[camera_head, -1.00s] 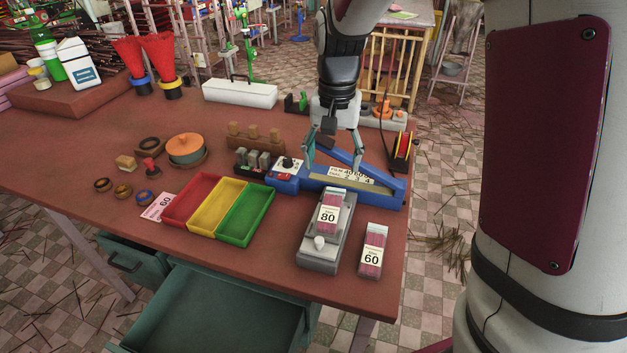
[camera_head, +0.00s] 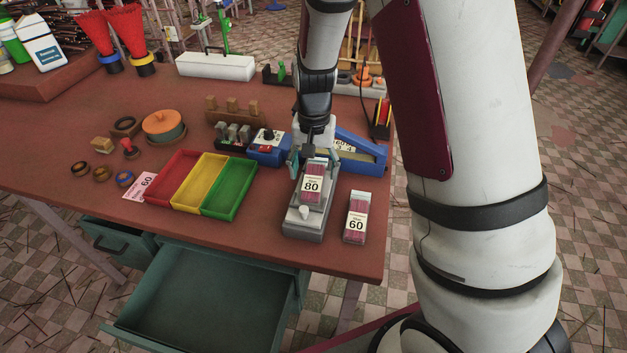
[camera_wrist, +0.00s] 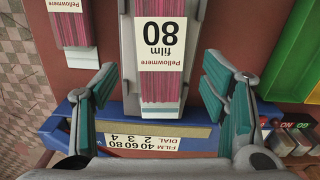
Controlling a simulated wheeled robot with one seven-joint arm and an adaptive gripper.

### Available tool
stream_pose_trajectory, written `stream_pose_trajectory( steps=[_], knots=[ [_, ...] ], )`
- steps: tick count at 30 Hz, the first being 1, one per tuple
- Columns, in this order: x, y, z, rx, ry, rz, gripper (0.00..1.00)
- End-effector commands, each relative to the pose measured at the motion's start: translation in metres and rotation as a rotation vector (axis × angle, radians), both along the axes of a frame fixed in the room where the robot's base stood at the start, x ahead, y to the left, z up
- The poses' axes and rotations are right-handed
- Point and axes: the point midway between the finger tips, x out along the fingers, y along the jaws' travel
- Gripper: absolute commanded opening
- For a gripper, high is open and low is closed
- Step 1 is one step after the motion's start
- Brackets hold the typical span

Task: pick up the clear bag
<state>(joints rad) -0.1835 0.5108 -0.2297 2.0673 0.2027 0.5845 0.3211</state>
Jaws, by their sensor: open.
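A clear bag of pink sticks labelled 80 (camera_head: 312,186) lies on a grey device (camera_head: 303,228) near the table's front right. It also shows in the wrist view (camera_wrist: 163,82), between my fingers in the picture. A second clear bag labelled 60 (camera_head: 356,222) lies on the table to its right; part of it shows at the wrist view's upper left (camera_wrist: 74,27). My gripper (camera_head: 312,163) is open over the back end of the 80 bag, with fingers spread wide to either side. The wrist view shows no finger closed on the bag; the exact height gap is unclear.
A blue device with a film dial label (camera_head: 362,150) stands just behind the grey device. Red (camera_head: 172,180), yellow (camera_head: 201,184) and green (camera_head: 230,203) trays sit to the left. A teal drawer (camera_head: 205,300) stands open below the table's front edge.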

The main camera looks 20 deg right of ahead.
Motion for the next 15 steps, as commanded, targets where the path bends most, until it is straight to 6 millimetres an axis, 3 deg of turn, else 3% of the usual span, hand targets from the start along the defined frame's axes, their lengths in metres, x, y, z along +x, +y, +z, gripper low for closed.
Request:
stream_pose_trajectory(
  steps=[4, 12, 15],
  knots=[
    [0.0, 0.0, -0.015, 0.0, 0.001, 0.002, 0.67],
    [0.0, 0.0, -0.017, 0.0, -0.001, 0.002, 0.67],
    [0.0, 0.0, -0.017, 0.0, 0.0, 0.002, 0.44]
  ],
)
